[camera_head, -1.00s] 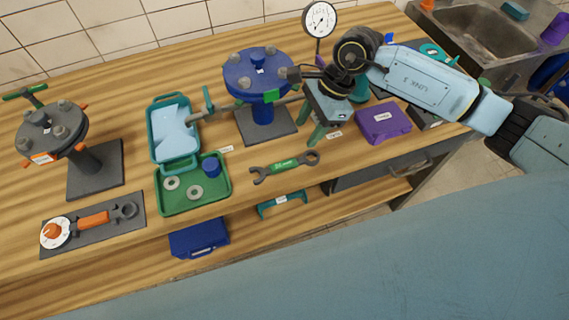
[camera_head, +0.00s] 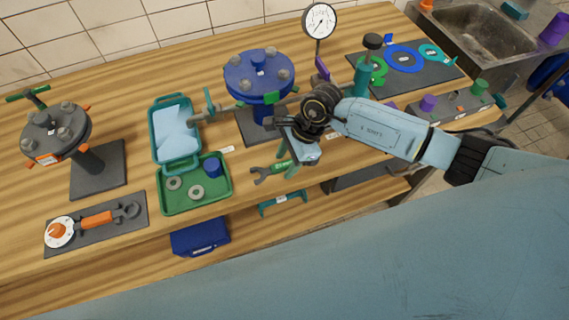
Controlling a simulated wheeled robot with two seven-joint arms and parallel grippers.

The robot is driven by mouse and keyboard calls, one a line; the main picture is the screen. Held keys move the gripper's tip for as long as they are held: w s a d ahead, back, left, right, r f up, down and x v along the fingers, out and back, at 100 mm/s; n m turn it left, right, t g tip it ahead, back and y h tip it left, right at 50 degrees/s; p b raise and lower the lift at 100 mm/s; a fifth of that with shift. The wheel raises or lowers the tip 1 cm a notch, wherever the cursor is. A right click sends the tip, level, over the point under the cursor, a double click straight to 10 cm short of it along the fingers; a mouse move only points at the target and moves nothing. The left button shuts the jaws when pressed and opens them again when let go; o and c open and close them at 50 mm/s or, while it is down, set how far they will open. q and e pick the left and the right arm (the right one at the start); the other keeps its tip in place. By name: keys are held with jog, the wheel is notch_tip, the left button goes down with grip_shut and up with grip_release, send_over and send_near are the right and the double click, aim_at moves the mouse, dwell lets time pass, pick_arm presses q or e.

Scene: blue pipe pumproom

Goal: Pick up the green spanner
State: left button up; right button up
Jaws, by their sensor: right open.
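The green spanner (camera_head: 262,175) is a dark grey wrench with a green label, lying on the wooden bench right of the green tray. Its left open jaw and part of the label show; its right end is hidden behind my right gripper. My right gripper (camera_head: 290,167) is open, pointing down over the spanner's middle and right part, with a green finger close beside the label. I cannot tell whether it touches the spanner. My left gripper is not in view.
The green tray (camera_head: 224,188) holds washers and a blue part. The blue flange stand (camera_head: 258,80) rises just behind my right gripper. A gauge (camera_head: 319,20), a dark mat (camera_head: 430,74) and a block with knobs (camera_head: 455,108) stand to the right. The bench front edge is near.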

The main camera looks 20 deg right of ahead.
grip_shut()
jog(key=shift+r, duration=0.1)
dwell(0.3)
